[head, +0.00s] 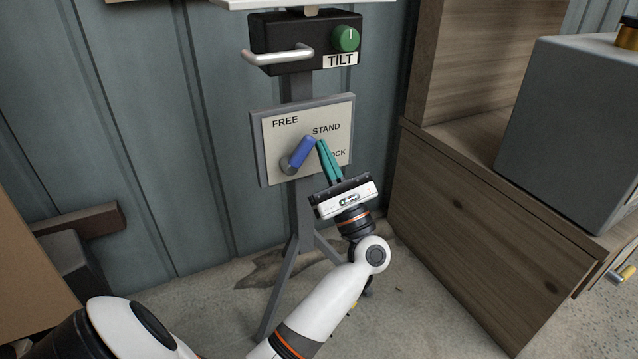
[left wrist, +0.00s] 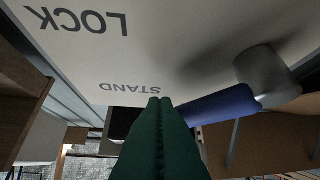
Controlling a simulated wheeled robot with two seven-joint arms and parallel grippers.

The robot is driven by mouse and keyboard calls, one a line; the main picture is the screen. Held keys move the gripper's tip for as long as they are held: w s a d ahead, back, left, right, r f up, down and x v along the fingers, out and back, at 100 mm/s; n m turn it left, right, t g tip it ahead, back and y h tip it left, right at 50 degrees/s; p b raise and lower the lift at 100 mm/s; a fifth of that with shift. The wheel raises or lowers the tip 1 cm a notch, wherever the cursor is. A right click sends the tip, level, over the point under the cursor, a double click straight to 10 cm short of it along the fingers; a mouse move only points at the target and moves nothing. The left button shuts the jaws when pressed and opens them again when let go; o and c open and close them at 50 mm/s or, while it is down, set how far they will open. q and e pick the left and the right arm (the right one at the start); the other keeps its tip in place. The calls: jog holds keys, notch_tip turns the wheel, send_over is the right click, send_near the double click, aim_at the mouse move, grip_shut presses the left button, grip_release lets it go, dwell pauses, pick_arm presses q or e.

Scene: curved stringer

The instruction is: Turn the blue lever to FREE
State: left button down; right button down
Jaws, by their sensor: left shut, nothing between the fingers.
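The blue lever (head: 303,151) sits on a grey hub on a framed white panel (head: 281,139) marked FREE, STAND and LOCK. The lever points up and to the right, toward the STAND label. My left gripper (head: 321,145) is shut and empty, its green fingertips just right of the lever's tip; I cannot tell whether they touch it. In the left wrist view, the shut green fingers (left wrist: 159,103) show beside the free end of the blue lever (left wrist: 220,104), with the STAND label close by. My right gripper is not in view.
Above the panel is a black box (head: 284,34) with a silver handle, a green knob and a TILT label. A wooden cabinet (head: 470,240) with a grey box (head: 570,125) stands at right. A corrugated wall is behind. Floor shows around the stand's legs.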

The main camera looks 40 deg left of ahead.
pick_arm(q)
jog(key=shift+s+a+r, duration=0.15)
jog(key=shift+s+r, duration=0.2)
jog(key=shift+r, duration=0.4)
jog(key=n+g+b, duration=0.1)
jog(key=n+g, duration=0.1)
jog(key=n+g+b, duration=0.1)
jog(key=n, duration=0.1)
jog(key=n+g+b, duration=0.1)
jog(key=g, duration=0.1)
jog(key=shift+s+a+r+n+g, duration=0.1)
jog(key=shift+s+r+n+g, duration=0.2)
jog(key=shift+n, duration=0.1)
jog(key=shift+r, duration=0.1)
